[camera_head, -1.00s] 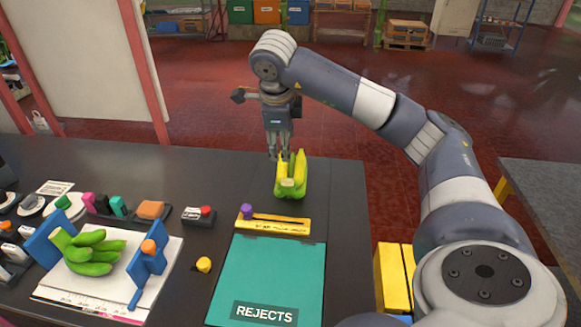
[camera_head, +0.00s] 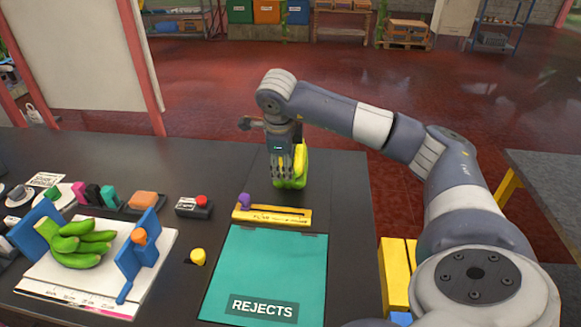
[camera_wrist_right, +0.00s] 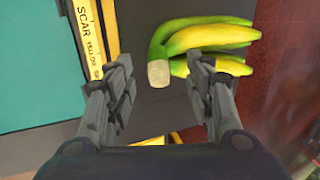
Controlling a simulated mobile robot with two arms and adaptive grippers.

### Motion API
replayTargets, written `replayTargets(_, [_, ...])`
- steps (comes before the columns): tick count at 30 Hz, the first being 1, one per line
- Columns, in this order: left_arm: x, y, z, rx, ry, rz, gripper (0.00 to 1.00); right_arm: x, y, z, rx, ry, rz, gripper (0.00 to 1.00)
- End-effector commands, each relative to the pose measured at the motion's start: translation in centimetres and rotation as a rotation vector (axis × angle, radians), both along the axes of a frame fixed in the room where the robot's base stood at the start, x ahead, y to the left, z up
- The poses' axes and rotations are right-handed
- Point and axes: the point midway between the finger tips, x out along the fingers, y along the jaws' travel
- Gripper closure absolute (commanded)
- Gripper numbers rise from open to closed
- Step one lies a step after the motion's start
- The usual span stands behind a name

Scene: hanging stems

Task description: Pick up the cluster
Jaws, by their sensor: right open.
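A yellow-green banana cluster (camera_head: 300,165) stands on the dark table near its far edge, partly hidden behind my right gripper (camera_head: 284,172). In the right wrist view the cluster (camera_wrist_right: 210,38) shows its cut stem end and several fingers, just beyond the fingertips. My right gripper (camera_wrist_right: 162,92) is open there, its two fingers apart, with the stem end lying ahead of the gap and nothing held. A second, greener cluster (camera_head: 78,240) rests on a white board between blue uprights at the left. My left gripper is not in view.
A teal REJECTS mat (camera_head: 265,265) lies on the table nearer me. A yellow gauge bar (camera_head: 272,215) with a purple knob lies between mat and cluster. A red-button box (camera_head: 194,207) and a yellow knob (camera_head: 198,256) sit to the left.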

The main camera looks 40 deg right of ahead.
Motion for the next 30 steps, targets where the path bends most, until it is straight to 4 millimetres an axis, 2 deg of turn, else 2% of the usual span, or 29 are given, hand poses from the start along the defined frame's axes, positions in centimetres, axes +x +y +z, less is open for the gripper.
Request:
replayTargets(5, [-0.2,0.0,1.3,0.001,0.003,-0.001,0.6,-0.1,-0.9,-2.4,-0.002,0.006,-0.001,0.51])
replayTargets(9, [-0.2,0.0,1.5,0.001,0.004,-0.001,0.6,0.4,-1.3,-4.1,0.0,0.003,-0.001,0.51])
replayTargets(18, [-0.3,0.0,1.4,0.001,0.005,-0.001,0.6,0.5,-1.4,-4.6,0.0,0.0,0.0,0.51])
replayTargets(24, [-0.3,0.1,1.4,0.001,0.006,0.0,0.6,0.5,-1.4,-4.6,0.0,0.0,0.0,0.97])
replayTargets(25, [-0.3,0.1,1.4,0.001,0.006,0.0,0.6,0.5,-1.4,-4.6,0.0,0.0,0.0,1.0])
replayTargets(30, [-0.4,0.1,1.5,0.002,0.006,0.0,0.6,0.7,-1.5,-4.3,-0.001,-0.006,-0.001,1.0])
